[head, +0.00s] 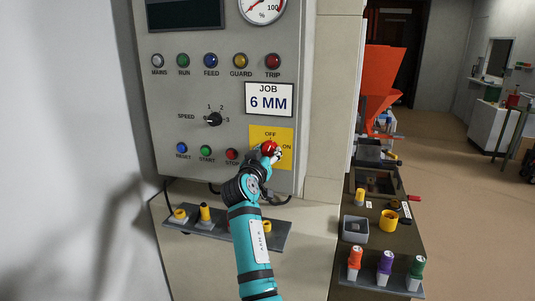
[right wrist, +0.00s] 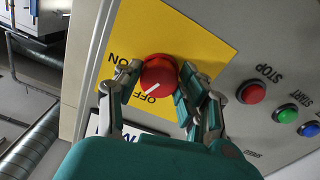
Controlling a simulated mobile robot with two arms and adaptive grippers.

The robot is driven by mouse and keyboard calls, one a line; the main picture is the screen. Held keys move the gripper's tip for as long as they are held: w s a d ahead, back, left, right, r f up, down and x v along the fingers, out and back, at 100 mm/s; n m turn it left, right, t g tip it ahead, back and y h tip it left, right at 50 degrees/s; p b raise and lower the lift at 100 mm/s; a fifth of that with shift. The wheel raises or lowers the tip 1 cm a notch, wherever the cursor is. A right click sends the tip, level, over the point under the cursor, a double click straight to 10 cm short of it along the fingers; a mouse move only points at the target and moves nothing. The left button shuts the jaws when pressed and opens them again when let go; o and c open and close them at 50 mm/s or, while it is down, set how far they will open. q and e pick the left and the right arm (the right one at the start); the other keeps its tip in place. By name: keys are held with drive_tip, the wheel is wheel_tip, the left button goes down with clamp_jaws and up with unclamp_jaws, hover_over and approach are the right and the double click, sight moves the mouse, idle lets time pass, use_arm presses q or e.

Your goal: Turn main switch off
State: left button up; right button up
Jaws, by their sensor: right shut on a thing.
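The main switch is a red round knob (right wrist: 158,74) on a yellow plate (right wrist: 205,48) marked OFF and ON, which also shows in the head view (head: 286,135) at the lower right of the grey panel. My right gripper (right wrist: 158,82) is shut on the red knob, one finger on each side of it. In the right wrist view, which is turned over, the knob's white mark points down and left, close to the OFF lettering. In the head view my right gripper (head: 270,151) covers part of the plate and knob. My left gripper is not in view.
Left of the switch are the STOP button (head: 232,154), START and RESET buttons and the black speed dial (head: 214,119). A dark bench (head: 390,255) with coloured-capped items and an orange hopper (head: 383,70) stand right.

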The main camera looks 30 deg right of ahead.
drive_tip(key=n, duration=0.2)
drive_tip(key=n+p, duration=0.1)
drive_tip(key=shift+r+n, duration=0.2)
drive_tip(key=shift+n, duration=0.2)
drive_tip(key=shift+f+n+p, duration=0.1)
drive_tip(key=shift+n+p, duration=0.25)
drive_tip(key=shift+n, duration=0.05)
drive_tip(key=o, duration=1.2)
drive_tip(key=shift+c, duration=0.2)
